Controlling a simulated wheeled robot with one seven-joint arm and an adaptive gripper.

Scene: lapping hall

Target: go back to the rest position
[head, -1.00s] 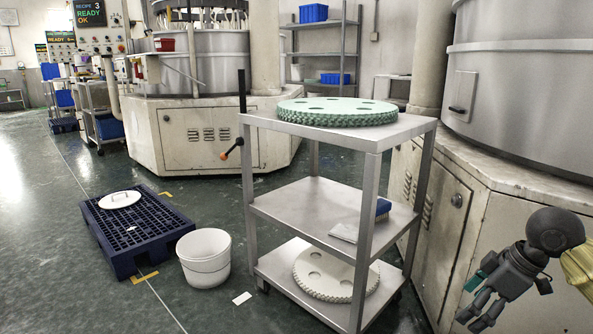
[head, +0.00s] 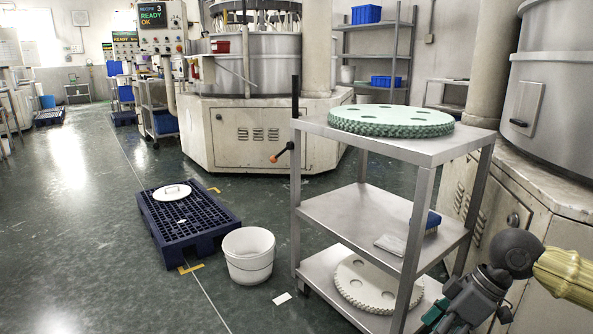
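My gripper (head: 468,318) shows at the lower right of the head view, dark grey, at the end of my arm. Its fingertips are cut off or hidden at the bottom edge, so I cannot tell whether it is open or shut. It appears in front of the lower right part of a steel cart (head: 318,207). No held thing is visible. A green toothed disc (head: 392,119) with holes lies on the cart's top shelf.
The cart's lower shelves hold a blue brush (head: 431,221) and a pale toothed disc (head: 362,287). A white bucket (head: 248,262) and a dark blue pallet (head: 160,222) stand left of it. A large machine (head: 555,150) is close at right. Open floor lies at left.

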